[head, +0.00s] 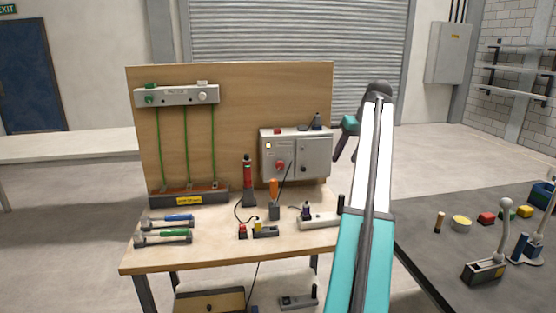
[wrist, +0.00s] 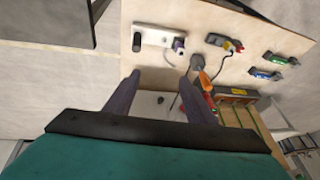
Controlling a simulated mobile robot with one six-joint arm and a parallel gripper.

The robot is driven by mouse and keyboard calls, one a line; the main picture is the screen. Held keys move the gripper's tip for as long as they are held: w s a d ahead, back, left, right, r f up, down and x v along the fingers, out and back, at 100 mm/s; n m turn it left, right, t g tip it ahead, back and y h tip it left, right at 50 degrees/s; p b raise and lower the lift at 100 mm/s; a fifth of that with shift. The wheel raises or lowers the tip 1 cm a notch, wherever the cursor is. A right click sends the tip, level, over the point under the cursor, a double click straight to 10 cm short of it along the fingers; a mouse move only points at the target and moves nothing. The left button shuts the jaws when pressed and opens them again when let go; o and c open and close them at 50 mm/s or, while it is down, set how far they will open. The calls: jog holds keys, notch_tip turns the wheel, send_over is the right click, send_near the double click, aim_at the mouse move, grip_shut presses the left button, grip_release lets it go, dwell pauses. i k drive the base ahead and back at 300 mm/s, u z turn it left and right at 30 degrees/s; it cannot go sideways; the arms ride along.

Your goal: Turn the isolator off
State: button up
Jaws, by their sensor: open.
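A grey isolator box (head: 318,152) is mounted on the right of the wooden board. Its front carries a round red rotary knob (head: 280,167) on the left and a small dark spot on the right. My gripper (head: 345,152) is just right of the box in the head view, apart from the knob. In the wrist view my gripper (wrist: 161,79) is open, with nothing between its fingertips. A pale surface (wrist: 148,104) with a dark spot shows between the fingers, probably the box. The red knob cannot be made out there.
A green-cabled unit (head: 178,95) hangs at the board's left.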

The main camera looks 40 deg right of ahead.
aim_at(280, 165)
jog(key=i, duration=0.85)
jog(key=u, duration=0.05)
